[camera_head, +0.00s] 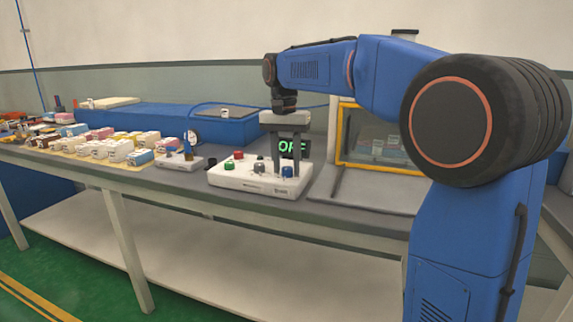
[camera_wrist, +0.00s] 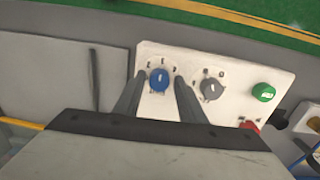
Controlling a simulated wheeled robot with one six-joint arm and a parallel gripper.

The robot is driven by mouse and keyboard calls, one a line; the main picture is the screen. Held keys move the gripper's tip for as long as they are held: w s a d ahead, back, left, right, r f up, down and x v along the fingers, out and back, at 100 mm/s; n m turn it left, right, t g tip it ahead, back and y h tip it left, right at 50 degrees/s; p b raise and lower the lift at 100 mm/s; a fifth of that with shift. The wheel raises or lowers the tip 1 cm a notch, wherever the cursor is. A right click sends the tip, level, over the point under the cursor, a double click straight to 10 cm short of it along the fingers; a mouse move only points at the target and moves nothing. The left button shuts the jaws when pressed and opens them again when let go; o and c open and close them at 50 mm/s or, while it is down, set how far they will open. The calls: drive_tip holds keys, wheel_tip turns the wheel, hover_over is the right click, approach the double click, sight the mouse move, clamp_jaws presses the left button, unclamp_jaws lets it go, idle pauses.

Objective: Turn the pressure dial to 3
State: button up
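A white control panel (camera_head: 235,178) stands on the bench and also shows in the wrist view (camera_wrist: 228,70). It carries a blue dial (camera_head: 287,171) and a grey dial (camera_head: 259,168). In the wrist view the blue dial (camera_wrist: 160,79) has small marks around its upper side, too blurred to read for sure; a pale line on it runs roughly up-down. The grey dial (camera_wrist: 211,88) is to its right. Which one is the pressure dial is not legible. My gripper (camera_head: 288,160) points down over the blue dial. Its fingers (camera_wrist: 157,92) are apart, one on each side of it; contact cannot be told.
The panel has a green button (camera_wrist: 263,92) and a red button (camera_wrist: 250,125). A display (camera_head: 293,147) behind my fingers appears to read OFF. A yellow-framed box (camera_head: 343,135) stands right. Several small boxes crowd the bench's left.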

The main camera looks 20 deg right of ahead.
sight(284, 168)
drive_tip(key=shift+o, duration=0.2)
wheel_tip(284, 168, up, 17)
drive_tip(key=shift+w+a+r, duration=0.15)
drive_tip(key=shift+w+a, duration=0.05)
drive_tip(key=shift+a, duration=0.05)
idle(0.5)
drive_tip(key=shift+s, duration=0.1)
drive_tip(key=s+d+f+n+t, duration=0.1)
drive_tip(key=s+d+f+n, duration=0.15)
drive_tip(key=s+f, duration=0.45)
drive_tip(key=s+d+f+n+t, duration=0.1)
drive_tip(key=s+d+f, duration=0.3)
drive_tip(key=s, duration=0.5)
drive_tip(key=s+f+n+t, duration=0.1)
drive_tip(key=s+f, duration=0.8)
drive_tip(key=f, duration=0.3)
drive_tip(key=s+d+f+n+t, duration=0.1)
drive_tip(key=s+f+n+t, duration=0.1)
drive_tip(key=s+f, duration=0.7)
wheel_tip(284, 168, down, 3)
drive_tip(key=shift+f, duration=0.2)
drive_tip(key=shift+r+n, duration=0.1)
drive_tip(key=shift+n, duration=0.15)
